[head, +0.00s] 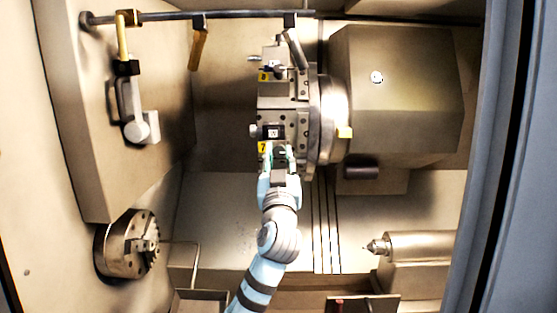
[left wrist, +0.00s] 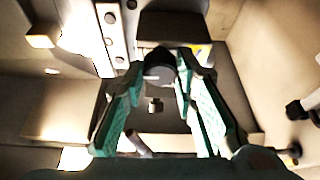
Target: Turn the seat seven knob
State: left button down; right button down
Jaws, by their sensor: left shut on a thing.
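The seat seven block (head: 271,132) is on the left face of the tool turret (head: 301,95), with a yellow label "7" (head: 262,147) at its lower corner. My left gripper (head: 280,152) reaches up from below to the underside of this seat. In the left wrist view a dark round knob (left wrist: 159,67) sits between the two green-padded fingertips, and the gripper is shut on it. In the head view the fingers largely hide the knob. My right gripper is in neither view.
A yellow label "8" (head: 264,77) marks the seat above. A chuck (head: 125,244) is at lower left and a pointed tailstock (head: 415,246) at lower right. A grey-handled probe arm (head: 133,110) hangs at upper left. Open space lies left of the turret.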

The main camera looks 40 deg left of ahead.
pick_arm(q)
jog(key=n+g+y+b, duration=0.1)
jog(key=n+b, duration=0.2)
jog(key=n+g+y+b, duration=0.1)
jog(key=n+g+b, duration=0.1)
jog(key=n+b, duration=0.1)
jog(key=n+g+y+b, duration=0.1)
jog(key=n+b, duration=0.3)
jog(key=shift+w+d+f, duration=0.15)
jog(key=shift+f, duration=0.05)
jog(key=shift+n+g+b, duration=0.4)
jog(key=shift+n, duration=0.3)
jog(key=shift+r+n+g+b, duration=0.2)
jog(key=shift+n+g+b, duration=0.15)
jog(key=shift+n, duration=0.85)
jog(key=shift+d+n+g, duration=0.1)
jog(key=shift+n+g, duration=0.45)
jog(key=shift+n, duration=0.45)
jog(key=n+g, duration=0.1)
jog(key=n, duration=0.1)
jog(key=shift+r+n, duration=0.2)
jog(key=shift+n, duration=0.2)
jog(key=shift+n+g+h+p, duration=0.5)
jog(key=shift+n+h+p, duration=0.15)
jog(key=shift+n, duration=0.85)
jog(key=c, duration=1.3)
grip_release()
